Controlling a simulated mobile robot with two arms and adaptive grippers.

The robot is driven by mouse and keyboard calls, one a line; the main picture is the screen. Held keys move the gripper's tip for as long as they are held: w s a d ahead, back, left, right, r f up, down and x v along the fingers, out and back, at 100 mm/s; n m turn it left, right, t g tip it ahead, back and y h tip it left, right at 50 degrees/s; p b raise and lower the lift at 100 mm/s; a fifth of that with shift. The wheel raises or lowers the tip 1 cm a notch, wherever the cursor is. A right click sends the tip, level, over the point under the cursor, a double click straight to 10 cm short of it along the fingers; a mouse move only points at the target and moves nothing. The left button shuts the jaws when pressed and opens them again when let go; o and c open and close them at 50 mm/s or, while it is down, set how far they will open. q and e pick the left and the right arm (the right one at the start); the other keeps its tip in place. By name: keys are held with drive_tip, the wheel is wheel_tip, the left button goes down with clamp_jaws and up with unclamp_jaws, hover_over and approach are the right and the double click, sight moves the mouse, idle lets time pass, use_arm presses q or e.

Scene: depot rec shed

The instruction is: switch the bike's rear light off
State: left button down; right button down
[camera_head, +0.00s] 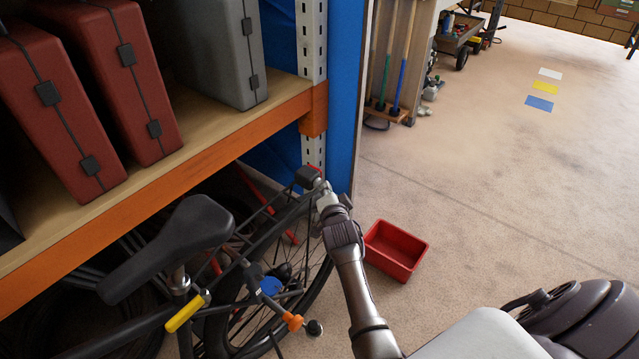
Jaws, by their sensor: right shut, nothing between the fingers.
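The bike (185,250) stands under the shelf at the lower left, with its black saddle toward me. Its rear light (308,175), a small dark box with some red, sits at the far end of the rear rack above the rear wheel. My right gripper (323,188) is shut and empty, with its fingertips at the right side of the light. I cannot tell whether they touch it. The light's switch is not visible, and I cannot tell whether the light is lit. My left gripper is not in view.
An orange-edged shelf (240,131) with red cases (118,75) and a grey case (222,50) overhangs the bike. A perforated post (312,50) stands just behind the light. A red bin (397,250) is on the floor to the right. Open floor lies beyond.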

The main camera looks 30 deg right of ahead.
drive_tip(key=s+d+p, duration=0.2)
drive_tip(key=s+p, duration=0.2)
drive_tip(key=s, duration=0.1)
drive_tip(key=shift+s+d, duration=0.15)
drive_tip(key=shift+s, duration=0.15)
idle(0.5)
drive_tip(key=s+a+f+n+g+y, duration=0.2)
drive_tip(key=s+a+f+n, duration=0.15)
drive_tip(key=s+f, duration=0.4)
drive_tip(key=s+a+f+n+g+y+p, duration=0.1)
drive_tip(key=s+a+f+n+g, duration=0.25)
drive_tip(key=f, duration=0.65)
drive_tip(key=s+a+f+n+g+y, duration=0.1)
drive_tip(key=s+a+f+n+y, duration=0.15)
drive_tip(key=s+a+f, duration=0.5)
drive_tip(key=s+f+n+g, duration=0.2)
drive_tip(key=s+f+n, duration=0.1)
drive_tip(key=s, duration=0.7)
drive_tip(key=s+f+n+g, duration=0.2)
drive_tip(key=s+f, duration=0.4)
drive_tip(key=s, duration=0.5)
drive_tip(key=s+f+n+g+p, duration=0.1)
drive_tip(key=s+f+n, duration=0.3)
drive_tip(key=s, duration=0.6)
drive_tip(key=shift+s+f+g, duration=0.15)
drive_tip(key=shift+f+g, duration=0.3)
drive_tip(key=shift+g, duration=0.4)
